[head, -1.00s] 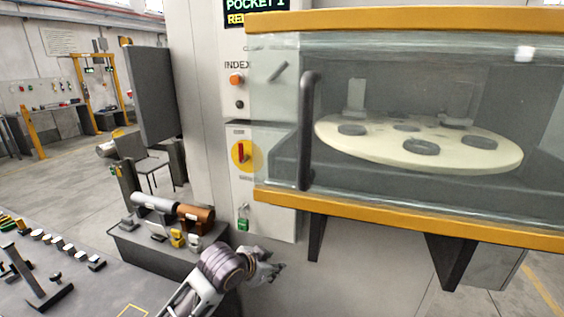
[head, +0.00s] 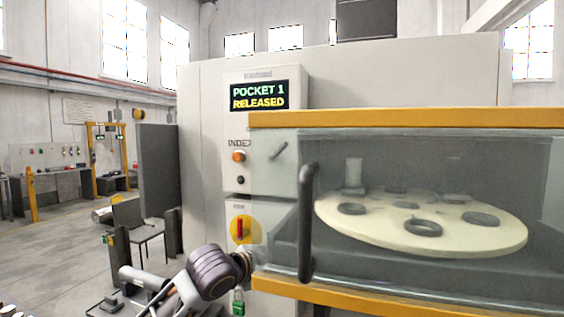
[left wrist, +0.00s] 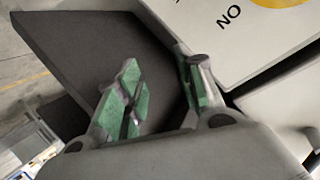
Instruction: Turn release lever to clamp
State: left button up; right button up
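A small dark grey lever (head: 279,151) sits slanted on the white control panel, right of the orange INDEX button (head: 239,157). The display (head: 259,95) above reads POCKET 1 RELEASED. My left gripper (head: 245,264) is low at the panel, just below a red handle on a yellow disc (head: 241,229) and well below the grey lever. In the left wrist view its two green-padded fingers (left wrist: 165,80) are apart with nothing between them. The yellow disc also shows at that view's top right (left wrist: 295,3). My right gripper is not in view.
A glass-fronted enclosure with a yellow frame (head: 400,119) and dark vertical handle (head: 306,222) juts out right of the panel. A pale round table (head: 380,226) is inside. A dark upright panel (head: 157,170) stands left.

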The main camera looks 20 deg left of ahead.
pick_arm(q)
jog(key=s+a+r+m+t, duration=0.1)
jog(key=a+r+t, duration=0.1)
jog(key=r, duration=1.2)
jog(key=a+r+m+t+h, duration=0.1)
jog(key=a+r, duration=0.3)
jog(key=r, duration=1.1)
jog(key=shift+s+a+r+m+t, duration=0.15)
jog(key=shift+s+r+m+t, duration=0.15)
jog(key=shift+t, duration=0.4)
jog(key=shift+w+f, duration=0.1)
jog(key=shift+p+x, duration=2.25)
jog(key=shift+x, duration=4.55)
grip_shut()
